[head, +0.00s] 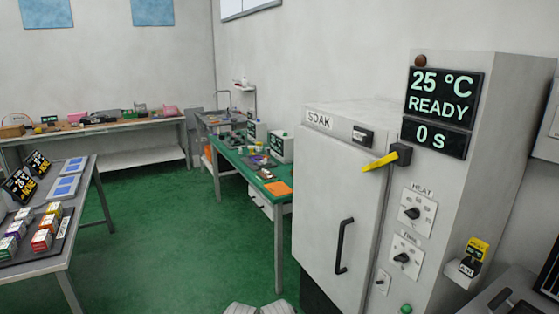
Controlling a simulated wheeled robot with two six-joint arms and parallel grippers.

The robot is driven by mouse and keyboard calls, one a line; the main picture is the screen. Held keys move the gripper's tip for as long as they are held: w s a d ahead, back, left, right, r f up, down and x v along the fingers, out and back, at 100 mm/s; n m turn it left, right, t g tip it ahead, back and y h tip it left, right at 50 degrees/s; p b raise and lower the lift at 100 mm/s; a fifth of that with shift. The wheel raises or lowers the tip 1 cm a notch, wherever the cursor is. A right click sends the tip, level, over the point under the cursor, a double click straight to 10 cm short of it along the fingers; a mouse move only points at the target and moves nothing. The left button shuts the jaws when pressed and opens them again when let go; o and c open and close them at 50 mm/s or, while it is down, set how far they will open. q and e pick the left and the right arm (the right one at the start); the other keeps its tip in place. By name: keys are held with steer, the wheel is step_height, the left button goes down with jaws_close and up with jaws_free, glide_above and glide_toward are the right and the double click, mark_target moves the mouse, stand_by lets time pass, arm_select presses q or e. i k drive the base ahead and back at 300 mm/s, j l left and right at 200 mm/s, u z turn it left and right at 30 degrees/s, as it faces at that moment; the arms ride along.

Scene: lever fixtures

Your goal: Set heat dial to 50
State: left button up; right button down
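The heat dial (412,213) is a dark knob on a white plate marked HEAT, on the front panel of a grey cabinet, right of its door. Its pointer and scale marks are too small to read. A display (443,97) above it reads 25 °C and READY, and a smaller display (434,138) below that reads 0 s. A second dark knob (401,258), on a plate that seems to read TIME, is under the heat dial.
The cabinet door (335,215), marked SOAK, is shut and has a black handle (343,246). A yellow-handled lever (380,161) sticks out above the dials. A table with boxes (77,225) stands at the left and a green-topped bench (232,155) behind. Green floor (160,240) between them is clear.

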mark_target(413, 214)
steer(key=z, duration=1.3)
